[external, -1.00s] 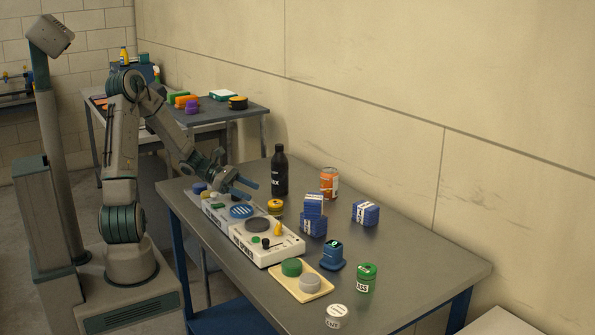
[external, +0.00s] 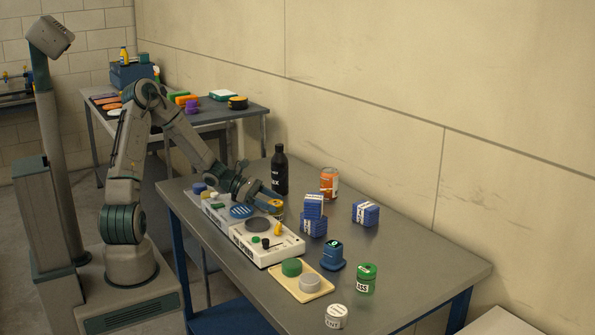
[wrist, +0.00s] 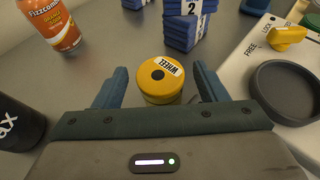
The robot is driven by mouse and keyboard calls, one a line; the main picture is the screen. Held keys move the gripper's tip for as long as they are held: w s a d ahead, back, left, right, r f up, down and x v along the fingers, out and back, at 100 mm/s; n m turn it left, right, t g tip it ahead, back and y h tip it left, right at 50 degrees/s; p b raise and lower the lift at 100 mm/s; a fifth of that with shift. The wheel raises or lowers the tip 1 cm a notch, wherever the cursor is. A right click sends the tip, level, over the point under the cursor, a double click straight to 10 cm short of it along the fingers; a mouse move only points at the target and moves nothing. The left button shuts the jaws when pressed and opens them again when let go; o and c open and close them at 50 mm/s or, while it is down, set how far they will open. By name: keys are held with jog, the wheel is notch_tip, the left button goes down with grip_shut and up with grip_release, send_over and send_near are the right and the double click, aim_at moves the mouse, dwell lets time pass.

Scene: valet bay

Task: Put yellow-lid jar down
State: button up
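The yellow-lid jar (wrist: 160,78) stands upright on the grey table, with a WHEEL label and a dark spot on its lid. In the wrist view it sits between the two blue fingers of my gripper (wrist: 160,88), with a small gap visible on each side. My gripper is open around it. In the external view my gripper (external: 272,202) reaches down over the jar (external: 279,214) and hides part of it.
A black bottle (external: 280,170) and an orange can (external: 329,182) stand behind the jar. Blue labelled blocks (external: 313,225) are stacked to its right. A white panel (external: 280,248) with a dark round recess (wrist: 290,90) lies close beside it.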

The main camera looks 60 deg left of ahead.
aim_at(281, 204)
jog(key=c, duration=0.9)
jog(key=shift+r, duration=0.1)
jog(key=shift+r, duration=0.75)
jog(key=r, duration=0.2)
jog(key=shift+s+d+r, duration=0.15)
jog(key=shift+d+r, duration=0.15)
jog(key=shift+r, duration=0.1)
jog(key=s+d+r, duration=0.5)
jog(key=d+r, duration=0.2)
jog(key=d, duration=0.3)
jog(key=w+a+f+n+t+y, duration=0.1)
jog(key=w+a+f+n+y, duration=0.1)
jog(key=f, duration=0.1)
jog(key=w+a+f+n+t+y, duration=0.1)
jog(key=w+a+f, duration=0.1)
jog(key=a+f, duration=0.1)
jog(key=w+a+f+n+t+y, duration=0.1)
jog(key=w+a+f+n+y, duration=0.1)
jog(key=w+f, duration=0.1)
jog(key=shift+a+f+n+y, duration=0.25)
jog(key=shift+n+y, duration=0.05)
